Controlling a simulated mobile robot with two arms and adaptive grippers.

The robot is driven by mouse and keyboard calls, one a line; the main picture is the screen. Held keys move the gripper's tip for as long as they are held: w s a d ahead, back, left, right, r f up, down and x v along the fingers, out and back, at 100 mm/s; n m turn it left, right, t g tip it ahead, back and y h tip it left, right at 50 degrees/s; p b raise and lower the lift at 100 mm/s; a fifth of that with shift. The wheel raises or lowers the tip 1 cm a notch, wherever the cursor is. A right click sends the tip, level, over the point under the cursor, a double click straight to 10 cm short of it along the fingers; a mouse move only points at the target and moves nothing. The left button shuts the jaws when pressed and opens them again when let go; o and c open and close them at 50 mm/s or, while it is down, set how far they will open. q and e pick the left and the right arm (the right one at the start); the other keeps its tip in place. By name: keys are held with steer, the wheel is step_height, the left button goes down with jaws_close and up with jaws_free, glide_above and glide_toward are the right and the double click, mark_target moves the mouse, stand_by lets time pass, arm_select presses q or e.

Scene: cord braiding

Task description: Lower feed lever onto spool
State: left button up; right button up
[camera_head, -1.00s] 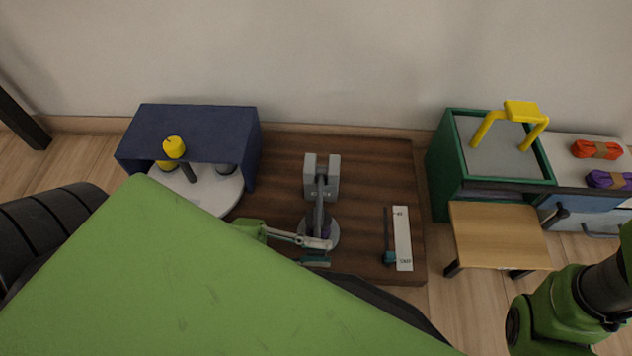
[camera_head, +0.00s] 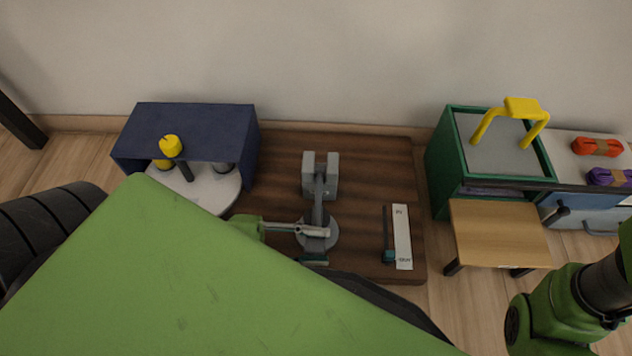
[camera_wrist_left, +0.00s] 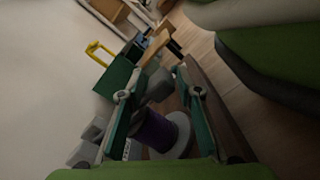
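The grey feed lever (camera_head: 318,190) runs from an upright grey bracket (camera_head: 332,172) towards the round grey spool flange (camera_head: 331,237) on the dark board. Its near end overlaps the flange; I cannot tell whether they touch. Purple cord on the spool (camera_wrist_left: 154,132) shows in the left wrist view, between the fingers. My left gripper (camera_head: 313,246) is at the spool, one finger across the flange and the other on its near side. In the left wrist view (camera_wrist_left: 160,107) its two fingers stand apart. My right gripper is out of view; only my right arm shows at lower right.
A blue open-fronted housing (camera_head: 190,130) covers part of a white disc (camera_head: 212,195) at left. A white scale strip (camera_head: 402,236) with a dark bar stands right of the spool. A green box (camera_head: 441,165) with a yellow handle (camera_head: 520,108) and a small wooden stool (camera_head: 498,232) are further right.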

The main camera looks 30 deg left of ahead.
arm_select(q)
steer(key=v, duration=1.1)
steer(key=shift+s+a, duration=0.1)
steer(key=shift+a, duration=0.3)
